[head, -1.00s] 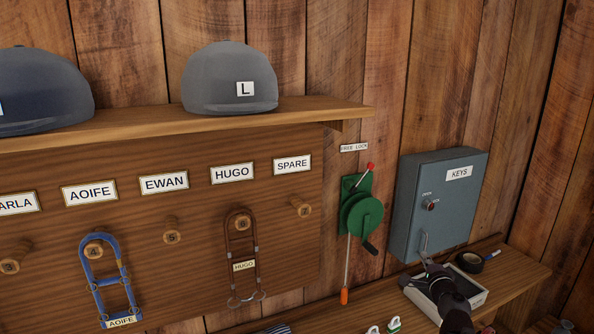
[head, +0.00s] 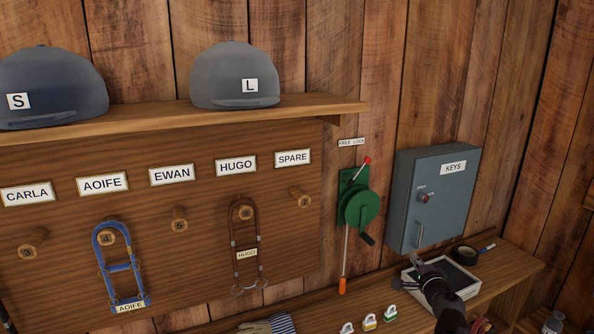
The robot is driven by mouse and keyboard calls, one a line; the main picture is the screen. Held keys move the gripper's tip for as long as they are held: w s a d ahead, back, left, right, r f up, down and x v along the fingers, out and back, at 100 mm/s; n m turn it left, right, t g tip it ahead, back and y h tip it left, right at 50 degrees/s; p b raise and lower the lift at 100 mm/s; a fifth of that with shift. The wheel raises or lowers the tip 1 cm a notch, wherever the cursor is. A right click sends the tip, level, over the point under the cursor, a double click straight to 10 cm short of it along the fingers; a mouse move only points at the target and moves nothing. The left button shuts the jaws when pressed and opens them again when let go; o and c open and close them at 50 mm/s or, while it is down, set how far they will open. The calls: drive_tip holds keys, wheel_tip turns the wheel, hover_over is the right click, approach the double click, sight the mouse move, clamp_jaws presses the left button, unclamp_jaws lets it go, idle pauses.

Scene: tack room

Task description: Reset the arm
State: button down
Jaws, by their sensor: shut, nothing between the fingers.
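My arm reaches in from the bottom right of the head view. My gripper (head: 418,263) is small and dark here, shut with nothing held. Its tips are just below the grey key cabinet (head: 436,190) and its handle; I cannot tell whether they touch anything. The arm and gripper cover part of a pale tray (head: 474,285) on the bench.
The wooden bench (head: 507,281) holds a tape roll (head: 465,255), several padlocks (head: 369,322) and striped gloves (head: 268,325). A green winch (head: 358,208) hangs left of the cabinet. Left are a peg board (head: 190,215) with two halters and a shelf (head: 320,108) with helmets.

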drive_tip(key=s+a+f+n+g+y, duration=0.3)
drive_tip(key=a+f+n+g, duration=0.25)
drive_tip(key=a, duration=0.25)
drive_tip(key=s+a+f+n+g+y, duration=0.2)
drive_tip(key=a+f+n+g, duration=0.3)
drive_tip(key=a, duration=0.4)
drive_tip(key=s+f+n+g+h, duration=0.6)
drive_tip(key=s+f+g, duration=0.1)
drive_tip(key=s, duration=0.5)
drive_tip(key=shift+s+d+f, duration=0.15)
drive_tip(key=shift+s+f, duration=0.1)
drive_tip(key=shift+s, duration=0.15)
idle(0.6)
